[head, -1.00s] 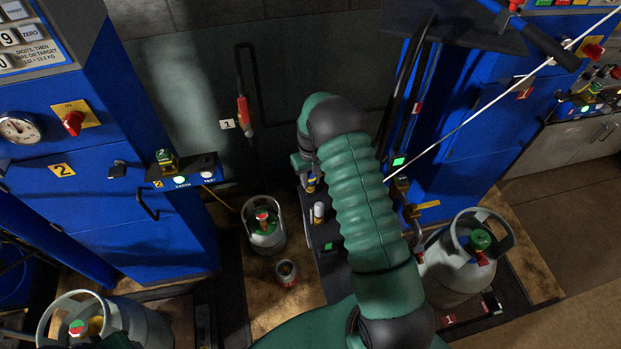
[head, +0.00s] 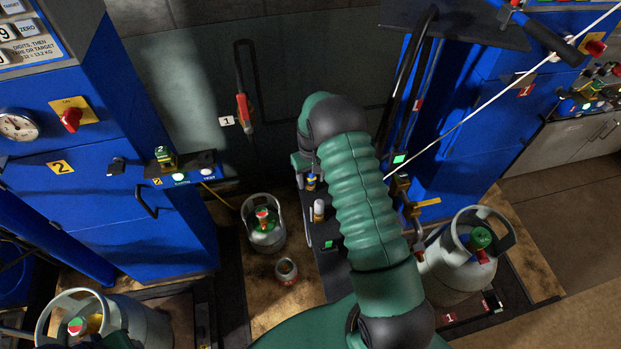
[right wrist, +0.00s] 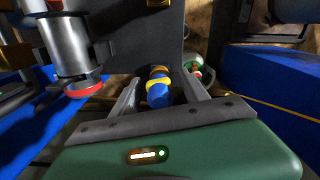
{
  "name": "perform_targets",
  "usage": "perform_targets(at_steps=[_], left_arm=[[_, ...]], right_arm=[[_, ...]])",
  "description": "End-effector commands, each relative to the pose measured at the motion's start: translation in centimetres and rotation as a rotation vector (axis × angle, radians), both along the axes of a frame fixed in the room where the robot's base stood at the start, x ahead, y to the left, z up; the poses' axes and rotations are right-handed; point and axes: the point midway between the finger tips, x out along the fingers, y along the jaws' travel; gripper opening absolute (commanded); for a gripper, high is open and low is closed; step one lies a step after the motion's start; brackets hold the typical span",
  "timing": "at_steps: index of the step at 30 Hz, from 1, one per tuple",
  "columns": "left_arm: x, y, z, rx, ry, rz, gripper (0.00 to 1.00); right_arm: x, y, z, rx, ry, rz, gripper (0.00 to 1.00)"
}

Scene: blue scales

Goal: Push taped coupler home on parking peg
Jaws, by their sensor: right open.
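The taped coupler (right wrist: 158,92) shows a blue body with a yellow band in the right wrist view. It stands against a dark panel (right wrist: 130,30); a brownish part shows at its far end. The parking peg itself is hidden, and I cannot tell how far on it the coupler sits. My right gripper (right wrist: 160,78) is open, with one finger on each side of the coupler; contact is not clear. In the head view the coupler (head: 311,182) is small, beside my right gripper (head: 303,165), which my green-sleeved arm partly hides. My left gripper is out of view.
A silvery cylinder with a red rim (right wrist: 75,50) stands close at left in the right wrist view. In the head view a small gas cylinder (head: 264,236) and a can (head: 286,270) stand left of my arm, a larger cylinder (head: 455,275) right. Blue scale cabinets (head: 110,220) flank the gap.

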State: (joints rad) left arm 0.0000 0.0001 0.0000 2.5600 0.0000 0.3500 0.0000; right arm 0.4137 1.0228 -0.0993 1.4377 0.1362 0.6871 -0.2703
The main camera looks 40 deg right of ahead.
Motion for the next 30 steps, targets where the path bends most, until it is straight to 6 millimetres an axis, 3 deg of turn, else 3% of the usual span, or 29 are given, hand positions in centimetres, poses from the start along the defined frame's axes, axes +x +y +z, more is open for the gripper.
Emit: perform_targets(at_steps=[5,12,18,23,30], left_arm=[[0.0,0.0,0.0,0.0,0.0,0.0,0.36],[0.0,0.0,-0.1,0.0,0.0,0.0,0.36],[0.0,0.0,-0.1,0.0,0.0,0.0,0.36],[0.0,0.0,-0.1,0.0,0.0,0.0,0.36],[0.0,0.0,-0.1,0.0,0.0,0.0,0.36]], right_arm=[[0.1,-0.1,2.7,-0.002,-0.004,0.001,0.53],[0.2,-0.1,9.8,-0.003,-0.006,0.0,0.53],[0.2,-0.2,14.6,-0.002,-0.003,0.0,0.53],[0.2,-0.1,16.4,0.0,0.0,0.0,0.53],[0.1,-0.1,16.6,0.0,0.001,0.0,0.53]])
